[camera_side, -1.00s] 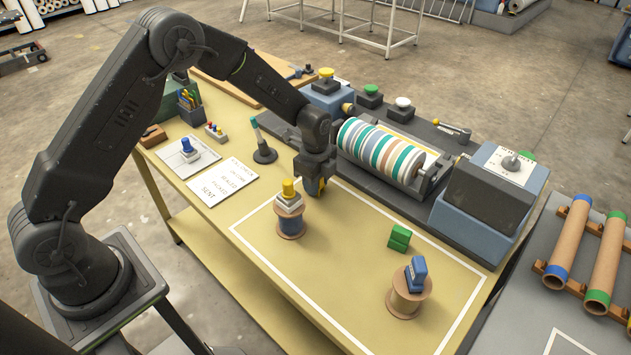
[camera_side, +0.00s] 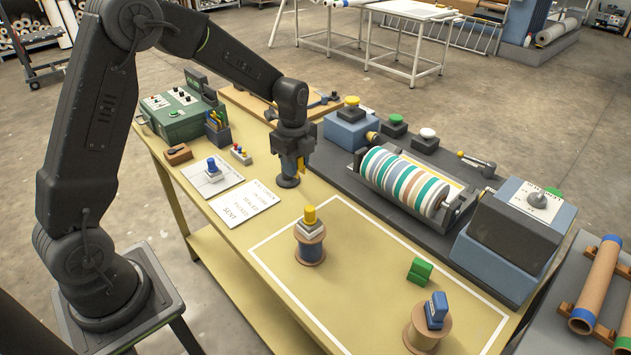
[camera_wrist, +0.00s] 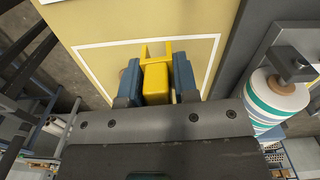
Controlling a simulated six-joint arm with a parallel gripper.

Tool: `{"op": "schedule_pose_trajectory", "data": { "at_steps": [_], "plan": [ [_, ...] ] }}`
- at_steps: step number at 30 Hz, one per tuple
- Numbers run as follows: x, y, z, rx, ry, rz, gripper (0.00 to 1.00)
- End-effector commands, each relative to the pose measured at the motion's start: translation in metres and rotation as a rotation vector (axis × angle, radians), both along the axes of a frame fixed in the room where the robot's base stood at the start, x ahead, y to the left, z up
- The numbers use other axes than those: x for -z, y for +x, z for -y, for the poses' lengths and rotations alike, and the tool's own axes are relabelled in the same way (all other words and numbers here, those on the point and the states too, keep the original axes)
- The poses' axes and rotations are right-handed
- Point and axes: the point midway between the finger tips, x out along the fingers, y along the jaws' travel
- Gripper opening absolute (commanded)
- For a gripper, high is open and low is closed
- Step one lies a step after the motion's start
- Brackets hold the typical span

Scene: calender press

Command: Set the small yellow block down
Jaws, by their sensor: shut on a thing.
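A yellow fork-like edge (camera_wrist: 156,47) shows just beyond the block. In the side view only a sliver of yellow (camera_side: 301,165) shows at the fingers. The yellow table (camera_side: 370,260) has a white outlined rectangle on its right part.
A spool with a yellow-topped stack (camera_side: 310,234) stands inside the outline. A green block (camera_side: 419,270) and a spool with a blue stamp (camera_side: 430,322) are farther right. The striped roller press (camera_side: 408,183) stands behind. The outline's middle is free.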

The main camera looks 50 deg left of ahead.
Motion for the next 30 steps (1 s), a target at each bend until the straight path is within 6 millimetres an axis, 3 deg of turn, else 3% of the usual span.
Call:
{"op": "schedule_pose_trajectory", "data": {
  "at_steps": [4, 8, 11, 14, 21, 25, 30],
  "plan": [
    [-0.005, -0.004, -0.007, 0.001, 0.000, -0.001, 0.06],
    [-0.005, -0.003, 0.009, 0.031, 0.000, -0.001, 0.06],
    [-0.005, -0.002, 0.042, 0.087, 0.000, -0.001, 0.06],
    [-0.003, -0.006, 0.090, 0.164, 0.000, -0.001, 0.06],
    [0.000, -0.034, 0.197, 0.342, 0.000, -0.001, 0.06],
    [0.001, -0.054, 0.239, 0.417, -0.001, -0.001, 0.06],
    [0.002, -0.072, 0.271, 0.475, 0.000, -0.001, 0.06]
  ]
}}
